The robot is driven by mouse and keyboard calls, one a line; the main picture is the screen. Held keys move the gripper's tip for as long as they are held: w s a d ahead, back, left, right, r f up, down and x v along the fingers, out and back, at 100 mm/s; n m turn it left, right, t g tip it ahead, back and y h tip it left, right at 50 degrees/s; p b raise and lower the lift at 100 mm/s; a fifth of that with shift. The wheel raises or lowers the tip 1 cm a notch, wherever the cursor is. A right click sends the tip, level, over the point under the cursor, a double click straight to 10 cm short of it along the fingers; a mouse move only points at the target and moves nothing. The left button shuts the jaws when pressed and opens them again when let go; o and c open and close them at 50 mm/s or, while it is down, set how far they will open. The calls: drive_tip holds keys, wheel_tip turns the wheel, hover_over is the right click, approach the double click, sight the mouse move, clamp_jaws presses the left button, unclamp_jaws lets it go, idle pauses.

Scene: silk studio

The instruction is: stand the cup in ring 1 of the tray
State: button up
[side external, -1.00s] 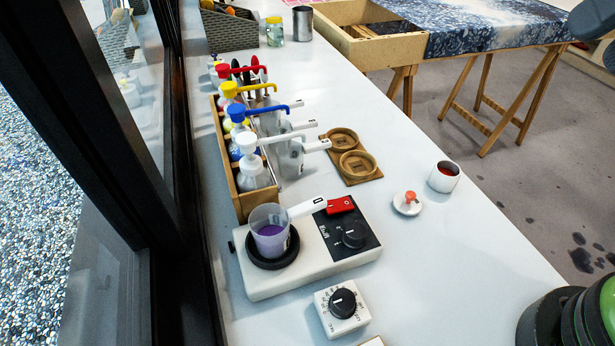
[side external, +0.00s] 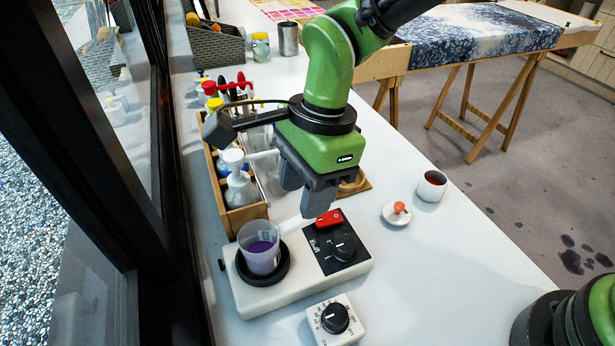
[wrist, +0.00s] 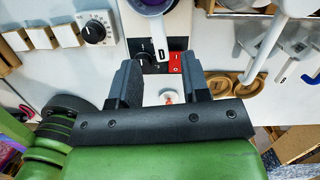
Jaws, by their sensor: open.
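A clear cup (side external: 262,248) with purple liquid and a white handle stands upright on the black plate of the hotplate (side external: 248,300). In the wrist view the cup (wrist: 150,5) is cut off at the top edge, its handle pointing between my fingers. My gripper (side external: 306,192) is open and empty, pointing down above the handle and the red switch; the gap is hard to judge. It also shows in the wrist view (wrist: 158,76). The wooden tray (side external: 362,186) is mostly hidden behind my gripper.
A rack of pump bottles (side external: 242,217) stands close left of my gripper. A white timer (side external: 335,318) is in front of the hotplate. The bench's right front is clear.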

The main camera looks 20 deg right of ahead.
sight(296, 220)
drive_tip(key=shift+a+f, duration=0.25)
drive_tip(key=shift+f, duration=1.1)
drive_tip(key=shift+a+f, duration=0.25)
drive_tip(key=shift+f, duration=1.05)
clamp_jaws()
drive_tip(key=shift+r, duration=1.15)
drive_tip(key=shift+r, duration=0.1)
